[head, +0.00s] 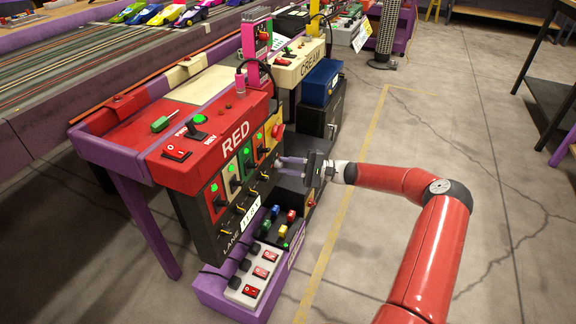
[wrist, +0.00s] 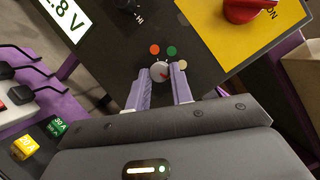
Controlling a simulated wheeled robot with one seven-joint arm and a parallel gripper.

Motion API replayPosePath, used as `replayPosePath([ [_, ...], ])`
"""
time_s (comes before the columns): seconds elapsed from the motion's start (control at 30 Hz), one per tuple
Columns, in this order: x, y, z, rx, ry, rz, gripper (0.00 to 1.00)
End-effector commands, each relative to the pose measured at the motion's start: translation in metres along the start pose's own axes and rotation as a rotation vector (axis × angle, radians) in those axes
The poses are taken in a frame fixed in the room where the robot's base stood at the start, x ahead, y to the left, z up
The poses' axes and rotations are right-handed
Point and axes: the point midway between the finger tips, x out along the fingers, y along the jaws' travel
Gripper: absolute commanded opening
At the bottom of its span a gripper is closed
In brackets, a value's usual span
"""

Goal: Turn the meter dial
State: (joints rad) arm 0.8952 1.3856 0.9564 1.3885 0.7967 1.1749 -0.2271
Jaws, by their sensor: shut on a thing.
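The meter dial (wrist: 160,71) is a small round grey knob with a red mark on its face, on a dark panel in the wrist view. Orange, green and pale yellow dots sit around it. My gripper (wrist: 159,78) has its two purple fingers on either side of the dial, shut on it. In the head view my gripper (head: 279,166) reaches from the right to the front panel of the red console (head: 205,150). A voltage display (wrist: 62,18) ending in 8 V is at upper left in the wrist view.
A yellow plate with a red rotary switch (wrist: 243,10) is close to my fingers at upper right. Several toggle switches line the panel. A purple tray (head: 212,287) holds a power strip (head: 262,270) and coloured blocks below. Floor to the right is open.

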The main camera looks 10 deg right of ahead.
Motion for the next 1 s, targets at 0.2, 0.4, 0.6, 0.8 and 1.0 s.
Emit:
replayPosePath([
  [0.2, -0.001, 0.000, -0.001, 0.001, 0.005, 0.000, 0.00],
  [0.4, -0.001, 0.000, -0.001, 0.001, 0.004, 0.000, 0.39],
  [0.6, 0.000, 0.000, 0.000, 0.000, 0.002, 0.001, 0.44],
  [0.8, -0.008, 0.000, -0.001, 0.000, 0.003, 0.001, 0.44],
  [1.0, -0.041, 0.001, -0.001, 0.000, 0.005, 0.000, 0.44],
])
